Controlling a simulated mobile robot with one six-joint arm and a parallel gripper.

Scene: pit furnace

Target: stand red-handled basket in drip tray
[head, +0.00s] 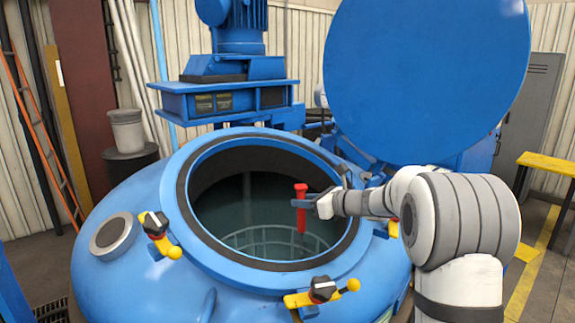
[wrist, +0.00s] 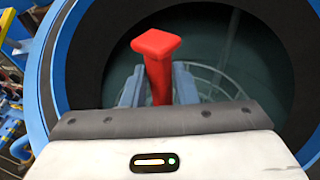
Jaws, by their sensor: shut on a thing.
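The red handle (head: 301,208) stands upright over the open mouth of the blue furnace. My gripper (head: 304,203) is shut on this handle, reaching in from the right. In the wrist view the handle (wrist: 158,68) has a flat red top and sits between the two fingers of my gripper (wrist: 158,88). A round wire basket (head: 277,240) shows below the handle, down inside the furnace. The wire ring also shows in the wrist view (wrist: 212,82). Whether the handle joins the basket is hard to tell. I cannot make out the drip tray in either view.
Yellow-and-black clamps (head: 322,291) stand on the rim's outside. The big blue lid (head: 425,80) is raised behind, and a motor unit (head: 235,85) stands at the back. A yellow bench (head: 548,164) is at the right.

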